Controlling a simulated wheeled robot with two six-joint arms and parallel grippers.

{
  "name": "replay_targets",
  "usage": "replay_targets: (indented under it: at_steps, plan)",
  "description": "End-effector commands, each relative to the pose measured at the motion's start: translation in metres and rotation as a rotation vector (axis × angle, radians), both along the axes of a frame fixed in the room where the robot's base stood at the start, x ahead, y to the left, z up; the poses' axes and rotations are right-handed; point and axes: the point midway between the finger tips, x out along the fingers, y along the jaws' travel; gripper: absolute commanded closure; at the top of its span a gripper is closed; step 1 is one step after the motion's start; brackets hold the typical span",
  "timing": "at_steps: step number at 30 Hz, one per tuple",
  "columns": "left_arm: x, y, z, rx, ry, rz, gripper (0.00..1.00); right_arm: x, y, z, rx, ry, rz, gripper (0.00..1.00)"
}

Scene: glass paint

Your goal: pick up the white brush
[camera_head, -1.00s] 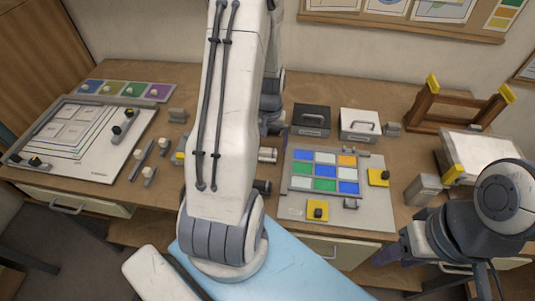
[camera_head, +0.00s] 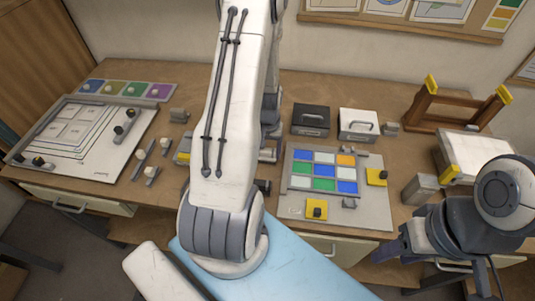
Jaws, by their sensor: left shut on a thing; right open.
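My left arm comes down across the middle of the view. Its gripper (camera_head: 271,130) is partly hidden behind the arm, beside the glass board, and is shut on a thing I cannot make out. A short silver cylinder (camera_head: 268,155) shows just below it. Several slim grey tools with pale knobs (camera_head: 151,172) lie on the table left of the arm. I cannot tell which thing is the white brush. My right gripper (camera_head: 391,249) is open and empty at the table's front edge, at the lower right.
A grey board (camera_head: 372,208) holds a grid of coloured glass squares. Behind it stand a black box (camera_head: 311,120) and a white box (camera_head: 358,125). A wooden frame (camera_head: 455,100) is at the right. A white drawing panel (camera_head: 100,165) lies at the left.

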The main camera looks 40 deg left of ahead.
Motion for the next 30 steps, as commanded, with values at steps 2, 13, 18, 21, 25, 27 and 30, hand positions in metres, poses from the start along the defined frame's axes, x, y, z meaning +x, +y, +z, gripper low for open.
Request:
replay_targets:
  at_steps: [2,13,18,21,25,27,30]
  plan:
    - [0.000,0.000,0.000,0.000,0.000,0.000,0.85,0.000,0.000,0.000,0.000,0.000,0.000,0.50]
    - [0.001,0.001,0.026,0.004,-0.006,0.000,0.85,0.000,0.000,-0.010,0.000,0.000,0.000,0.50]
    - [0.010,-0.022,0.052,0.002,-0.006,-0.010,0.85,0.000,0.000,-0.022,0.000,0.000,0.001,0.50]
    - [0.019,-0.043,0.066,0.003,-0.006,-0.010,0.85,0.000,0.000,-0.028,0.000,0.000,0.001,0.50]
    - [0.028,-0.069,0.083,0.002,-0.005,-0.007,0.85,0.000,0.000,-0.034,0.000,0.000,0.002,0.50]
    - [0.034,-0.081,0.091,0.001,-0.005,-0.007,0.85,0.000,0.000,-0.037,0.000,0.000,0.002,0.50]
    - [0.038,-0.094,0.100,0.001,-0.003,-0.004,0.85,0.000,0.000,-0.039,0.000,0.000,0.002,0.50]
